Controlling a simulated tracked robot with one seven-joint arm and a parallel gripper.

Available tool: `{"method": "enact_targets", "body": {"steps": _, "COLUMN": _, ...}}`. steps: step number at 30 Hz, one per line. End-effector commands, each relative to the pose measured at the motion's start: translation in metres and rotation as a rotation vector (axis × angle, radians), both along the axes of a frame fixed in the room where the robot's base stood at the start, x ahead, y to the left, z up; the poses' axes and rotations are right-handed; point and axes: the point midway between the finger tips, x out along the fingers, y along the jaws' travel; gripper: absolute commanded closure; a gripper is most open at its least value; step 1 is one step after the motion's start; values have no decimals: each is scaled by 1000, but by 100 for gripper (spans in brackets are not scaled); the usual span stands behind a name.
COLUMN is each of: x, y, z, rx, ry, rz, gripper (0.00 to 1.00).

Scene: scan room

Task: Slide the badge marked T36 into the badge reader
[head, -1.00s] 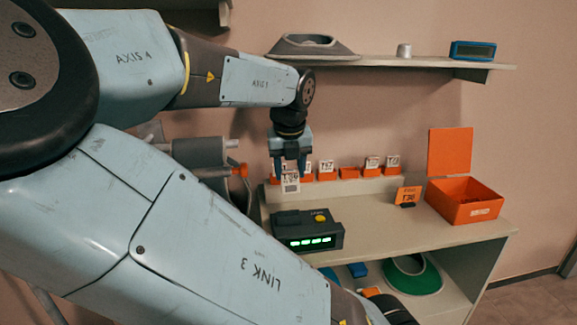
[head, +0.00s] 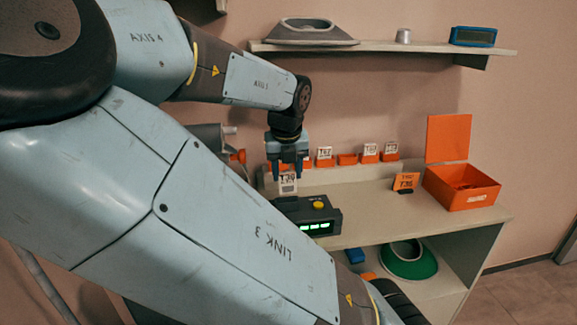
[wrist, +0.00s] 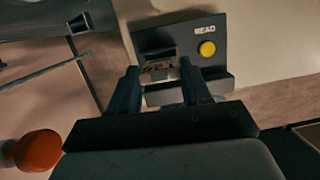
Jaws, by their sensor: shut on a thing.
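My gripper (head: 288,172) is shut on a white badge (head: 288,187) that hangs upright below the fingers. Its print looks like T36 or T30 in the head view; I cannot tell the last digit. The black badge reader (head: 322,217), with a yellow button and green lights, stands on the counter just below the badge. In the wrist view the reader (wrist: 228,72) shows the word READ beside its yellow button. The fingers (wrist: 159,82) point at the slot area, with the badge edge between them. I cannot tell whether the badge touches the slot.
Several orange holders (head: 347,159), some with white badges, line the counter's back. A shelf (head: 380,48) runs above. The counter (head: 375,212) right of the reader is clear.

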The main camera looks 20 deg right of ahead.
Motion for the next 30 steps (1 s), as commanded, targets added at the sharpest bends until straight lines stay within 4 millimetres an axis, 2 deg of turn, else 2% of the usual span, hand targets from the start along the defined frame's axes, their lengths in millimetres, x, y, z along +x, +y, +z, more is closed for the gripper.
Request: {"method": "enact_targets", "body": {"steps": 30, "x": 0, "y": -1, "z": -36, "rx": -1, "ry": -1, "rz": -1, "gripper": 91}}
